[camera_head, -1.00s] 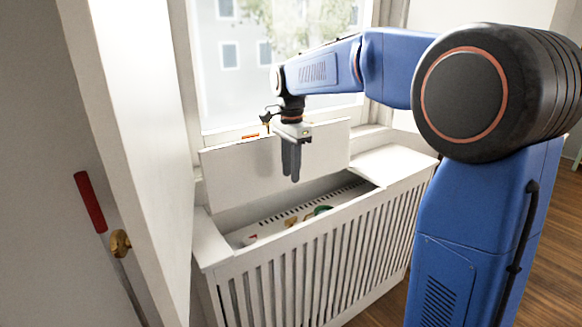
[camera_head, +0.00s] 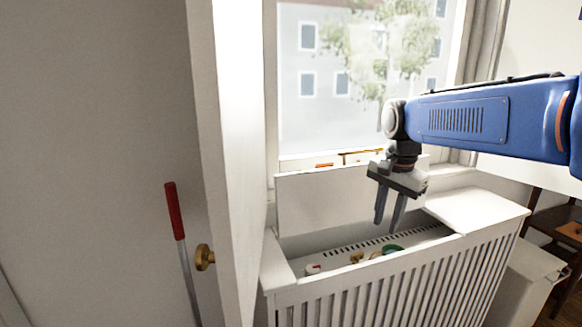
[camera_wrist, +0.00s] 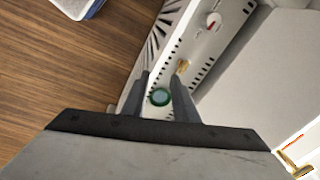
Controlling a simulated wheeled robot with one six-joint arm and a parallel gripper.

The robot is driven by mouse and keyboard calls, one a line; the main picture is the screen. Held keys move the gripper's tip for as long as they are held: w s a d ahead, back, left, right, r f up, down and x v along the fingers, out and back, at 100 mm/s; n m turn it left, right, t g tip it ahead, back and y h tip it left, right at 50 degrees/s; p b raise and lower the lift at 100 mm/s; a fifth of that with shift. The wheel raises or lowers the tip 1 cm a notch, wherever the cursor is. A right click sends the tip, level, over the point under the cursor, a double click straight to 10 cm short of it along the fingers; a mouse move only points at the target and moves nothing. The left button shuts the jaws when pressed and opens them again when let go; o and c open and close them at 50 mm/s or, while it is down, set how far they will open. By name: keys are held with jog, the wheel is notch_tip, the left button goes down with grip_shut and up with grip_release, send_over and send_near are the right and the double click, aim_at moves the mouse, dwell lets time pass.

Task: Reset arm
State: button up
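My gripper (camera_head: 388,221) hangs pointing down above the open top of a white slatted radiator cover (camera_head: 400,290). Its two fingers are apart with nothing between them. In the wrist view the gripper (camera_wrist: 162,82) also shows its fingers spread, with the floor and the cover's inside beyond. The cover's white lid panel (camera_head: 330,200) stands raised against the window sill behind the gripper. Inside the opening lie a green round thing (camera_head: 392,249), a small brass-coloured thing (camera_head: 356,257) and a white and red knob (camera_head: 313,268), all below and apart from the fingers.
A white door (camera_head: 235,150) with a brass knob (camera_head: 204,257) stands open at the left. A red-handled rod (camera_head: 175,212) leans beside it. A window (camera_head: 360,80) is behind. A white bin (camera_head: 530,275) stands to the right of the cover.

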jog(key=s+d+f+n+t, duration=0.1)
jog(key=s+f+n, duration=0.4)
jog(key=s, duration=0.6)
jog(key=s+d+f+n+t, duration=0.2)
jog(key=s+f+n, duration=0.3)
jog(key=s, duration=0.7)
jog(key=shift+s+d+f, duration=0.3)
jog(key=shift+d+f, duration=0.25)
jog(key=shift+d, duration=0.1)
